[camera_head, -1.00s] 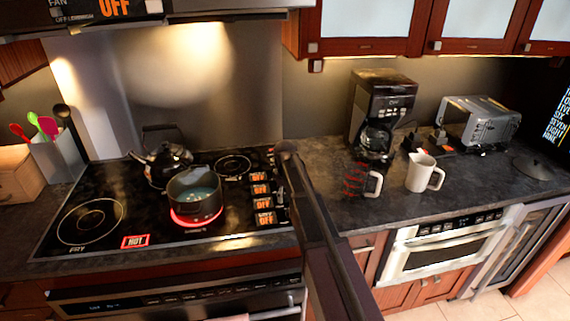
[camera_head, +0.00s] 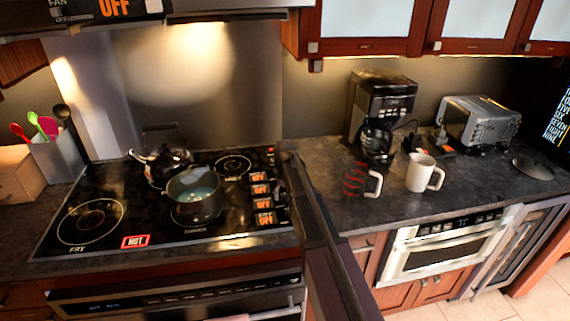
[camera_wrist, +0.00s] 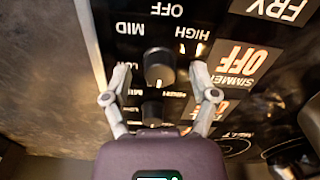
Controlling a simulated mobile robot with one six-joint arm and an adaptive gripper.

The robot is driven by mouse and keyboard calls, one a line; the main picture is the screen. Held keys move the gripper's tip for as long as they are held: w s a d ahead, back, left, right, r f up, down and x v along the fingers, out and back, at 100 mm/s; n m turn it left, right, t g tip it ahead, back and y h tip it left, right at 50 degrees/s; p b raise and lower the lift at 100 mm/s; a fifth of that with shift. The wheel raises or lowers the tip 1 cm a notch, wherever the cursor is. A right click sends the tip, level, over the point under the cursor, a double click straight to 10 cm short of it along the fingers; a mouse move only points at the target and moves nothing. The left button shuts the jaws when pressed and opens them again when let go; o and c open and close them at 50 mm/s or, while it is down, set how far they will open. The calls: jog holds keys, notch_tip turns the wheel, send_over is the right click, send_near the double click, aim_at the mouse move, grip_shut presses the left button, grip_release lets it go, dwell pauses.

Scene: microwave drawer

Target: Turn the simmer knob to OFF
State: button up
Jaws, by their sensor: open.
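In the wrist view, upside down, the dark round simmer knob (camera_wrist: 160,65) sits on the black panel, ringed by the words OFF, HIGH, MID and LOW. The simmer display (camera_wrist: 240,60) beside it reads OFF in orange. My gripper (camera_wrist: 159,74) is open, one finger on each side of the knob; I cannot tell whether either touches it. In the head view, the pot (camera_head: 194,197) stands on a dark burner of the cooktop (camera_head: 120,188). My dark arm hides much of the knob area there.
A second knob (camera_wrist: 152,110) sits close to the simmer knob, between my fingers. A kettle (camera_head: 165,163) stands behind the pot. A HOT sign (camera_head: 135,241) glows red at the cooktop's front. Mugs (camera_head: 421,172) and a coffee maker (camera_head: 382,110) stand on the right counter.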

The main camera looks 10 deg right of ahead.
aim_at(285, 195)
jog(key=m, duration=1.6)
jog(key=shift+m, duration=0.4)
jog(key=m, duration=0.5)
jog(key=shift+m, duration=0.3)
jog(key=shift+r+m, duration=0.25)
jog(key=shift+m, duration=0.05)
notch_tip(285, 195, up, 13)
jog(key=p, duration=1.4)
jog(key=shift+r, duration=0.15)
jog(key=shift+s, duration=0.15)
